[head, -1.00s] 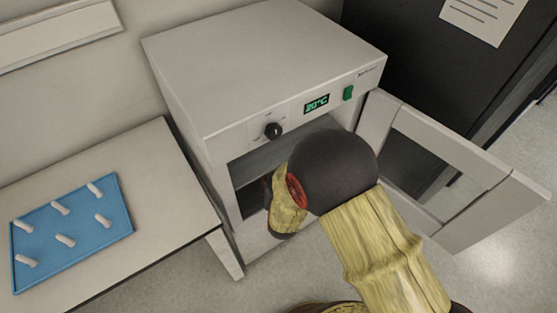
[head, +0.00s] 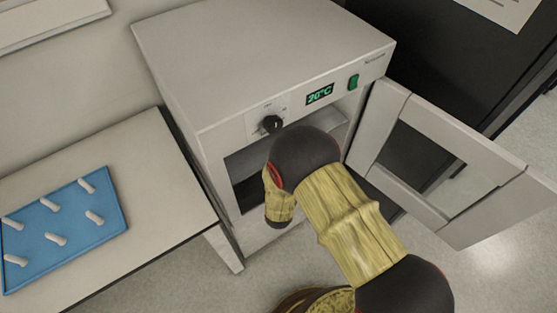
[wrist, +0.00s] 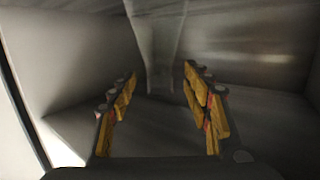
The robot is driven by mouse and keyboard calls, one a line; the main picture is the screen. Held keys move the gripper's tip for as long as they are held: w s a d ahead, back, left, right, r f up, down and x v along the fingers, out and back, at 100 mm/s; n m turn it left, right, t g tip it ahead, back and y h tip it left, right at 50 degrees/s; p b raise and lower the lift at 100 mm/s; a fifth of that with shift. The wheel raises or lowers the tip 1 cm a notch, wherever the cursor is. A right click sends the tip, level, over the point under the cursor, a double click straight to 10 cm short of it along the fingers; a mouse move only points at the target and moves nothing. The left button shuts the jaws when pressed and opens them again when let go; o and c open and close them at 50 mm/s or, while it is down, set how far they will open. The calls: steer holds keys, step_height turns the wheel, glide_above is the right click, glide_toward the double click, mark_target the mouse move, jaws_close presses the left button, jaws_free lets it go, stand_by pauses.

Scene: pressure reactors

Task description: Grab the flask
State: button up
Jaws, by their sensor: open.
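In the wrist view, my gripper (wrist: 160,84) is open, with a yellow-padded finger on each side and clear space between them. Beyond the fingertips, near the top middle, stands a pale see-through shape (wrist: 157,45), wide at the top of the picture and narrower below. It looks like the glass flask, but its outline is faint and blurred. It lines up with the gap between the fingers and does not look gripped. In the head view, my arm hides the gripper and the flask at the open oven (head: 245,165).
The oven door (head: 440,150) stands open to the right. The oven's metal walls (wrist: 255,60) enclose my gripper. A knob (head: 272,124) and a 20°C display (head: 320,94) sit above the opening. Left, a table (head: 150,190) holds a blue peg mat (head: 85,245).

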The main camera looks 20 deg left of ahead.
steer(key=shift+x, duration=1.05)
steer(key=shift+c, duration=0.3)
steer(key=c, duration=1.1)
jaws_close()
